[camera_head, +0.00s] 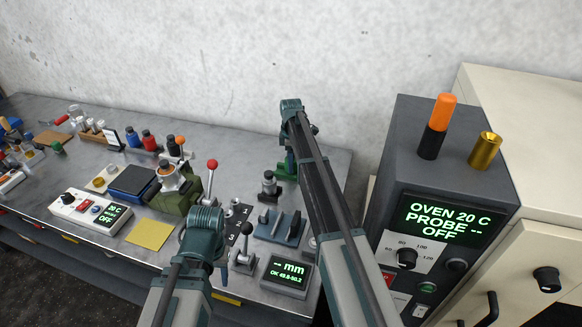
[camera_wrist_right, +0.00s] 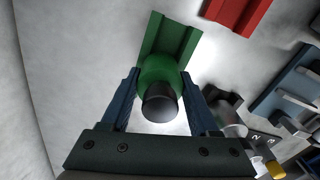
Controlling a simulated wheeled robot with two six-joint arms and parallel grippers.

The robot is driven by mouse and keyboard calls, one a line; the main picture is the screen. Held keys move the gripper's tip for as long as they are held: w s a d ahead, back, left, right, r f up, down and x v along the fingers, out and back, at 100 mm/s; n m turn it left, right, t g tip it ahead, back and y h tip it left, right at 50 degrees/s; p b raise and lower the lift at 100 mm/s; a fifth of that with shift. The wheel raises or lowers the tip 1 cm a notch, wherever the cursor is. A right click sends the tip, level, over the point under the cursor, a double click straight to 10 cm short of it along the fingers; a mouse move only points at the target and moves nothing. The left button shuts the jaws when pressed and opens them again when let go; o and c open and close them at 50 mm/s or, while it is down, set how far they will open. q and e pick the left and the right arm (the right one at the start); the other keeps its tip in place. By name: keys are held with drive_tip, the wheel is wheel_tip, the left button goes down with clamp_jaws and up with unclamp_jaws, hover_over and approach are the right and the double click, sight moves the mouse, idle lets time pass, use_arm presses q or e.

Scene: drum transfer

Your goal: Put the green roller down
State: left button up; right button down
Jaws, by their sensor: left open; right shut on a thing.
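The green roller (camera_wrist_right: 158,75) has a black end facing the right wrist camera. It sits between the fingers of my right gripper (camera_wrist_right: 160,98), which is shut on it. A green grooved rest (camera_wrist_right: 172,36) lies directly beyond the roller, lined up with it; I cannot tell whether they touch. In the head view, my right gripper (camera_head: 291,135) is over the far right of the bench, with green (camera_head: 286,168) showing below it; roller and rest are hard to separate there. My left gripper (camera_head: 202,236) is open over the front of the bench, its fingers mostly hidden.
A red block (camera_wrist_right: 236,12) lies near the green rest. A blue fixture (camera_head: 280,228), a gauge display (camera_head: 287,273) and a red-knobbed lever (camera_head: 211,178) stand nearby. The dark oven (camera_head: 440,205), topped by an orange-black cylinder (camera_head: 437,126) and a brass one (camera_head: 485,151), is to the right.

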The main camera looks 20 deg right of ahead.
use_arm(q)
drive_tip(key=shift+f, duration=0.15)
use_arm(e)
drive_tip(key=shift+f, duration=0.1)
drive_tip(key=shift+c, duration=0.7)
unclamp_jaws()
wheel_tip(320, 180, up, 12)
drive_tip(key=p, duration=1.2)
drive_tip(key=shift+r, duration=0.2)
use_arm(q)
wheel_tip(320, 180, up, 12)
drive_tip(key=shift+r, duration=0.2)
